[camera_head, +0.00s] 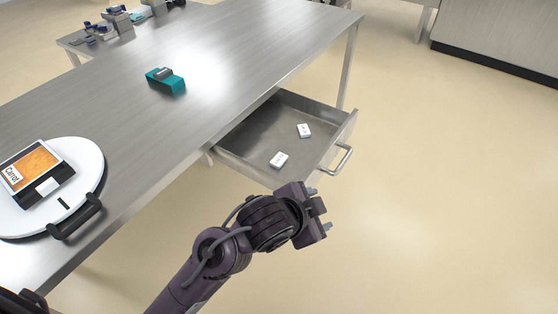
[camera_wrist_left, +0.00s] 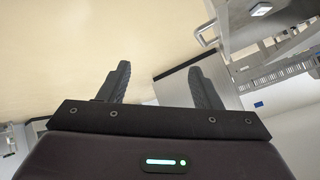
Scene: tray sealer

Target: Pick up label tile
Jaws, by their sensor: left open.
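Two small white label tiles lie apart on the floor of the open drawer, one nearer the front left (camera_head: 279,160) and one nearer the handle side (camera_head: 304,130). Each has small dark print, too small to read. One white tile also shows at the top right of the left wrist view (camera_wrist_left: 261,9). My left gripper (camera_head: 321,208) is open and empty, outside the drawer, in front of it and to the right of the nearer tile. Its two spread fingers (camera_wrist_left: 162,78) show in the left wrist view with nothing between them. My right gripper is not in view.
The steel drawer (camera_head: 340,134) sticks out from under the steel table (camera_head: 240,55), its handle (camera_head: 343,160) close to my left gripper. A teal device (camera_head: 166,82) stands on the table. A white round plate (camera_head: 92,165) holds a carrot-labelled pack (camera_head: 32,168). Open floor lies right.

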